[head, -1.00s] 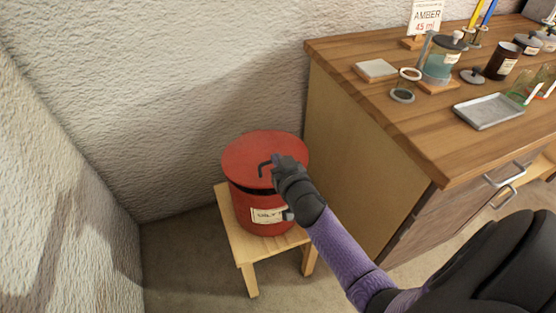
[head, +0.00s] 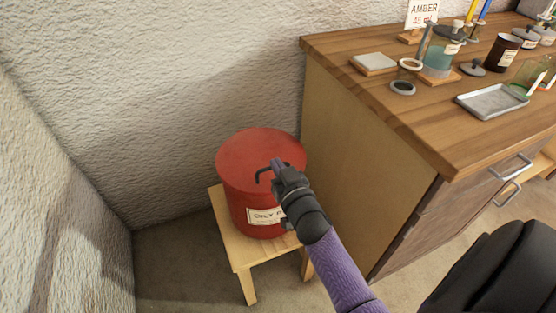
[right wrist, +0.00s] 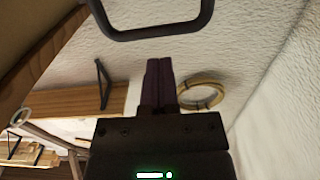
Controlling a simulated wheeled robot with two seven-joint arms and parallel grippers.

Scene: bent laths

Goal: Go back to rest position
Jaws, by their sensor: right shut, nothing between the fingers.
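The red bin (head: 238,190) stands upright on a small wooden stool, with a partly hidden label on its front. Its red lid (head: 245,150) sits on it, and a thin black bent handle (head: 262,173) rises from the lid. My right gripper (head: 279,166) is over the right part of the lid, just beside the handle, and hides part of it. In the right wrist view my gripper's dark fingers (right wrist: 160,82) are together and empty. The black handle (right wrist: 150,33) crosses the top of that view, apart from the fingers. My left gripper is not in view.
A wooden cabinet (head: 350,150) stands right of the stool (head: 240,262). Its top holds a grey tray (head: 492,101), jars and a sign (head: 422,13). Rough walls enclose the left and back. A coiled ring (right wrist: 201,94) shows in the right wrist view.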

